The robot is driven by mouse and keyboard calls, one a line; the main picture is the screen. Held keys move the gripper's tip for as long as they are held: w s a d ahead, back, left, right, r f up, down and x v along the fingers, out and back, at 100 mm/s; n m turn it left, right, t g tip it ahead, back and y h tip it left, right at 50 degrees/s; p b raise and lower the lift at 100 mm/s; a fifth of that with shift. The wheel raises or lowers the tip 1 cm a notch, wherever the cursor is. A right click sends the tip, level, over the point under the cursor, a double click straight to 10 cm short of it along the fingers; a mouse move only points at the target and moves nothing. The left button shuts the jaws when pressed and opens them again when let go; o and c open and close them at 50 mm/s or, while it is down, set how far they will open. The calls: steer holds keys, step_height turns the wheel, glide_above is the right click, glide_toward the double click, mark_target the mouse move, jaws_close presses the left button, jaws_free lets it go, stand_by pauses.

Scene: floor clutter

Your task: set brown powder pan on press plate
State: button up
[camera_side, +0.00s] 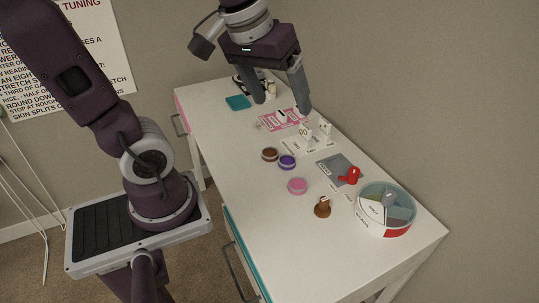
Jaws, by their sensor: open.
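The brown powder pan (270,154) is a small round dish lying flat near the middle of the white table, just left of a purple pan (287,162). A flat grey plate (332,164) lies to the right of the pans and may be the press plate; I cannot tell for sure. A red tool (349,176) lies at its right edge. My gripper (281,105) is open, fingers pointing down, over the far part of the table. It is apart from the brown pan and appears empty.
A pink pan (297,186), a brown knobbed piece (322,207) and a round divided container (386,225) stand nearer the front. A pink card (270,122), small white stands (325,130) and a teal square (238,102) are farther back. The table's left side is clear.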

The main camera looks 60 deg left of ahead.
steer(key=w+a+f+n+g, duration=0.2)
steer(key=w+a+f+n, duration=0.45)
steer(key=w+a, duration=0.3)
steer(key=n+g, duration=0.2)
steer(key=n, duration=1.1)
glide_above(272, 154)
steer(key=shift+h, duration=0.3)
step_height(272, 154, down, 24)
steer(key=shift+a+r, duration=0.1)
steer(key=shift+r, duration=0.15)
steer(key=shift+n, duration=0.25)
step_height(272, 154, down, 8)
steer(key=shift+f, duration=0.1)
steer(key=c, duration=1.6)
steer(key=shift+r, duration=0.45)
step_height(272, 154, up, 9)
steer(key=w+d+r+m, duration=0.1)
steer(key=w+d+m, duration=0.8)
steer(key=w+d, duration=0.65)
steer(key=f, duration=0.3)
steer(key=w+f, duration=0.1)
steer(key=f, duration=0.2)
steer(key=w+f, duration=0.1)
steer(key=f, duration=0.2)
steer(key=shift+a+f, duration=0.1)
steer(key=shift+f, duration=0.3)
